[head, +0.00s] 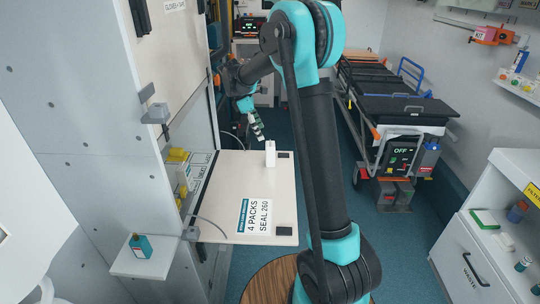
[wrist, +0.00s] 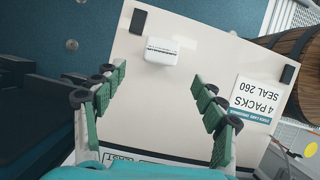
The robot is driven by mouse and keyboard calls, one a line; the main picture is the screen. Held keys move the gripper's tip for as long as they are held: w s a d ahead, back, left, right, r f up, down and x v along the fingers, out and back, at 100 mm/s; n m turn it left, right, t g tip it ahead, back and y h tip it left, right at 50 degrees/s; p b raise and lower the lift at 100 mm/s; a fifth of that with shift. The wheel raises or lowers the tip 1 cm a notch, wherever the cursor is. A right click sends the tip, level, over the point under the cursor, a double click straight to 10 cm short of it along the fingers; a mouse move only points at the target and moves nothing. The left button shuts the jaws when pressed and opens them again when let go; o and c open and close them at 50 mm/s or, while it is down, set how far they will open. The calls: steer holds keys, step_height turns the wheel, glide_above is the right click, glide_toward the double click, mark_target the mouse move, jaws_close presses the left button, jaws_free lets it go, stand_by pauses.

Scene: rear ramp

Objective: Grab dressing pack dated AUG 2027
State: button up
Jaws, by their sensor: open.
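A small white pack (head: 270,153) stands upright on the far part of the pale fold-down shelf (head: 228,178). In the wrist view the white pack (wrist: 161,55) shows a dark line of print along one edge, too small to read. My gripper (head: 259,134) is above the far edge of the shelf, just left of and beyond the pack. In the wrist view my gripper (wrist: 160,75) is open and empty, with the pack ahead of its fingertips and apart from them. No AUG 2027 date is legible on any pack.
A label reading 4 PACKS SEAL 260 (head: 256,217) lies on the shelf. Yellow and white items (head: 181,172) sit in the left wall opening beside it. A stretcher (head: 400,110) stands at the back right. The shelf's middle is clear.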

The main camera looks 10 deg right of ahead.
mark_target(267, 144)
steer(key=x, duration=0.8)
steer(key=shift+d+f, duration=0.1)
steer(key=shift+f, duration=0.25)
steer(key=shift+x, duration=2.85)
steer(key=shift+d, duration=0.1)
steer(key=shift+c, duration=0.3)
steer(key=shift+r, duration=0.1)
steer(key=c, duration=1.2)
